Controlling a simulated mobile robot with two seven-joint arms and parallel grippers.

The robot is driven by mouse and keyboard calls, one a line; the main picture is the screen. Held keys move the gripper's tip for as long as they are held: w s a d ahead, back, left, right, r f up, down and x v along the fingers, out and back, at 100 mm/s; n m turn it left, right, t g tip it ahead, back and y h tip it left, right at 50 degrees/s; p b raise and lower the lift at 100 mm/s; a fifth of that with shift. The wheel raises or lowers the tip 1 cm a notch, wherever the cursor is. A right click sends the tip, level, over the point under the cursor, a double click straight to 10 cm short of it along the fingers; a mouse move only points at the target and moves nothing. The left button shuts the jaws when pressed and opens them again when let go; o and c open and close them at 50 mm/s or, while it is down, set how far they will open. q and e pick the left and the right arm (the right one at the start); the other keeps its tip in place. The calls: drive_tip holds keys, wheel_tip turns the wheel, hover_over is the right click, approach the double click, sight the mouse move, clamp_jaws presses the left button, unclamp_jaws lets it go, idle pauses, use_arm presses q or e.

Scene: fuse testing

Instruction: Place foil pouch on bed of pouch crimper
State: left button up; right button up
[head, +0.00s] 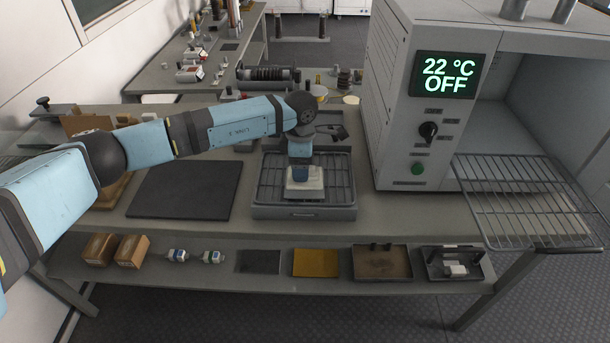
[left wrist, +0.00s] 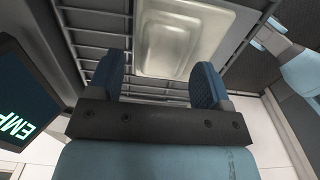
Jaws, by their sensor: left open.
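A pale silver-white item with a raised, rounded middle, by its look the foil pouch (head: 304,190), is at the middle of a grey slatted bed (head: 262,199) on the bench. It also shows in the left wrist view (left wrist: 185,40), ahead of the fingers over dark bars. My left gripper (head: 302,174) points down just above it, its blue fingers apart. In the left wrist view the open fingers (left wrist: 166,88) stand at either side of the item's near end, with a gap between. I cannot tell whether they touch it. My right gripper is out of view.
A large oven (head: 408,150) reading "22 °C OFF" stands at right, with a wire rack (head: 520,205) jutting out. A bare dark mat (head: 182,190) lies left of the bed. A lit display (left wrist: 22,95) shows in the left wrist view. Trays and small boxes fill the lower shelf.

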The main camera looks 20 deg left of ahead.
use_arm(q)
drive_tip(key=shift+f, duration=0.55)
drive_tip(key=c, duration=1.1)
drive_tip(key=shift+r, duration=0.1)
drive_tip(key=shift+c, duration=0.2)
wheel_tip(320, 180, up, 20)
drive_tip(key=b, duration=0.1)
drive_tip(key=s+a+f+m, duration=0.2)
drive_tip(key=s+f+m, duration=0.2)
drive_tip(key=f+m, duration=0.5)
drive_tip(key=s+a+f+m, duration=0.2)
drive_tip(key=s+f+m, duration=0.25)
drive_tip(key=m, duration=0.75)
drive_tip(key=s+r+p, duration=0.2)
drive_tip(key=r+p, duration=0.4)
drive_tip(key=r, duration=0.2)
drive_tip(key=s+r+p, duration=0.3)
drive_tip(key=r+p, duration=0.4)
drive_tip(key=r, duration=0.1)
